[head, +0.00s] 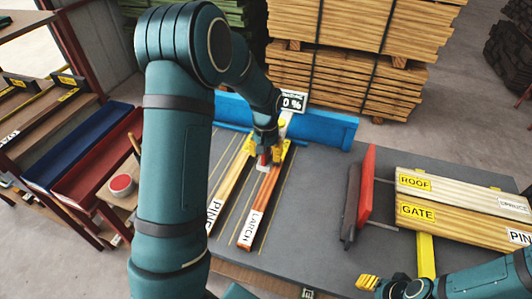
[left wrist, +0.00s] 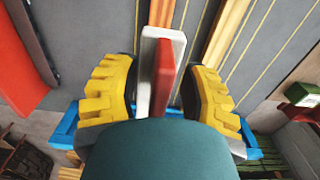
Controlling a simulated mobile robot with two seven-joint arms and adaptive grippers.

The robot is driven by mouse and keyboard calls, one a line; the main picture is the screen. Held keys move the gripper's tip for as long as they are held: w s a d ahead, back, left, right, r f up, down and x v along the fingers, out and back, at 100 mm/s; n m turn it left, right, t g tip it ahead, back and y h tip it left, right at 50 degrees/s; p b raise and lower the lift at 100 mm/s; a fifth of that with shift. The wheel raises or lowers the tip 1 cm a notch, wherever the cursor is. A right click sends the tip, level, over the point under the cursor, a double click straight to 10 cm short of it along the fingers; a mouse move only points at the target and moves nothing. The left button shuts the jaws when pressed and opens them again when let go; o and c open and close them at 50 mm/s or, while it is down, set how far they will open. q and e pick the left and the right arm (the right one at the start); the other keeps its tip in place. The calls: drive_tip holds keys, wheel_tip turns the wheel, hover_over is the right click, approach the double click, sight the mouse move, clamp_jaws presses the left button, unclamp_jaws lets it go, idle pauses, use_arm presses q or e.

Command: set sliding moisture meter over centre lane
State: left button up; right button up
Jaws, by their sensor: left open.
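The moisture meter shows as a white block with a red upright grip (head: 265,158) at the far end of the LARCH board (head: 262,205). In the left wrist view the red grip (left wrist: 163,80) and white block (left wrist: 150,50) stand between the spread yellow fingers. My left gripper (head: 270,150) is open around the grip, with gaps at both sides. A small display (head: 293,102) behind reads 0 %. The PINE board (head: 228,190) lies in the lane to the left. My right gripper (head: 368,283) is at the lower right; its jaw state is unclear.
A blue fence (head: 335,129) runs along the back of the grey table (head: 310,215). A red and a dark upright piece (head: 366,185) stand right of the lanes. ROOF and GATE boards (head: 450,184) lie farther right. Lumber stacks (head: 350,75) stand behind; trays (head: 95,170) are at left.

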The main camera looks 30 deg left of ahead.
use_arm(q)
clamp_jaws()
use_arm(e)
drive_tip(key=shift+f+b, duration=0.5)
use_arm(q)
drive_tip(key=s+a, duration=0.3)
drive_tip(key=a, duration=1)
drive_tip(key=shift+s+a, duration=0.25)
drive_tip(key=shift+a, duration=0.1)
unclamp_jaws()
drive_tip(key=shift+w, duration=0.1)
